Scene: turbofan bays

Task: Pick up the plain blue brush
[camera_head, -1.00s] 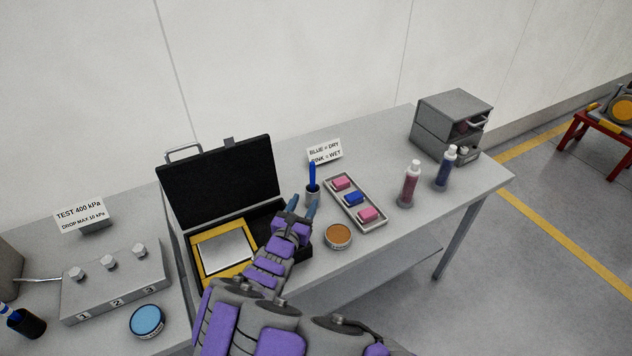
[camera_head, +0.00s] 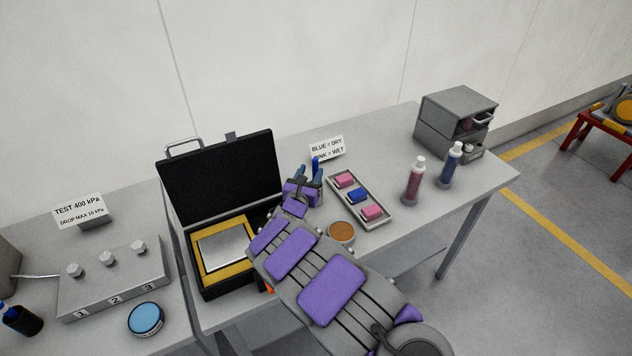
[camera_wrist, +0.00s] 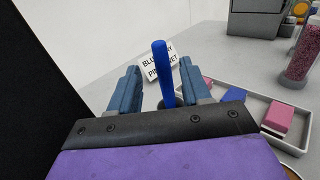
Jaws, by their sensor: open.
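The plain blue brush (camera_wrist: 164,72) stands upright between the two open fingers of my gripper (camera_wrist: 158,88) in the wrist view. In the head view only the top of the blue brush (camera_head: 315,164) shows, between the fingertips of my gripper (camera_head: 309,170). I cannot tell whether either finger touches it. Another brush with blue and white bands (camera_head: 6,310) stands in a dark cup at the far left.
A tray (camera_head: 387,221) with pink and blue blocks lies right of my gripper. An open black case (camera_head: 216,176) stands to the left. A brown round tin (camera_head: 341,232) is close to my arm. A sign (camera_head: 327,147) stands behind the brush. Two bottles (camera_head: 413,182) stand farther right.

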